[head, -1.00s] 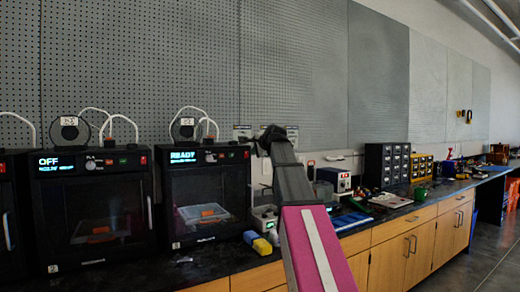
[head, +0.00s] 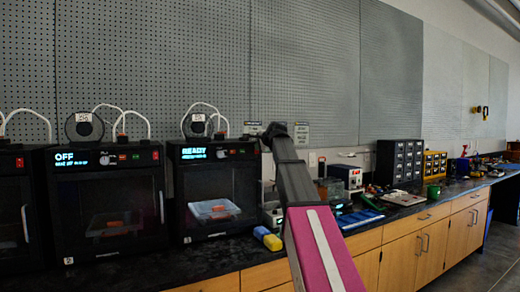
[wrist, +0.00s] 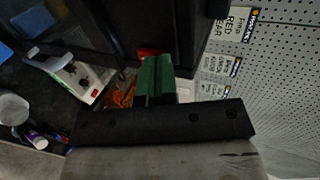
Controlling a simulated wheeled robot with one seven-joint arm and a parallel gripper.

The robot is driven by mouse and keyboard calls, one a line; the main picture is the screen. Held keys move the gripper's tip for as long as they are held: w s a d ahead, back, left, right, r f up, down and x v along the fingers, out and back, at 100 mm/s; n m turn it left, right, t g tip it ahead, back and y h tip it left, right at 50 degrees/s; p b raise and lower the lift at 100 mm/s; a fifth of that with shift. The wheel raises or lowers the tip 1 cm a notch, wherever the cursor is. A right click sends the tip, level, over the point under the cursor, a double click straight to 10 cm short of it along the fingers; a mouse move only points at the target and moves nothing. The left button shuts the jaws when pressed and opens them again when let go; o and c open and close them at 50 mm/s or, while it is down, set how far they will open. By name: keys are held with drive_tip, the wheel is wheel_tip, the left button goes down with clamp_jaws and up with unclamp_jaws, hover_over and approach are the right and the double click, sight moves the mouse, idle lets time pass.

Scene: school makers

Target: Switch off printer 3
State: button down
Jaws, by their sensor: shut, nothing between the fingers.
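The right-hand black printer (head: 218,175) has a lit display (head: 194,153) reading READY, and a clear tray with an orange piece shows through its door. Its small number label is too blurred to read. The middle printer (head: 107,190) shows OFF and has a red switch (head: 156,155) at its upper right corner. My gripper (head: 273,132) is at the right printer's upper right corner, and its dark end and arm hide part of that area. In the wrist view its green fingers (wrist: 155,78) are shut and empty, with a red part (wrist: 148,53) just beyond; contact cannot be told.
A black worktop (head: 130,272) runs along the pegboard wall. Wall signs (wrist: 237,22) hang close by.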

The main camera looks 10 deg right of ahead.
drive_tip(key=shift+w, duration=0.1)
drive_tip(key=shift+r, duration=0.25)
drive_tip(key=shift+r, duration=0.65)
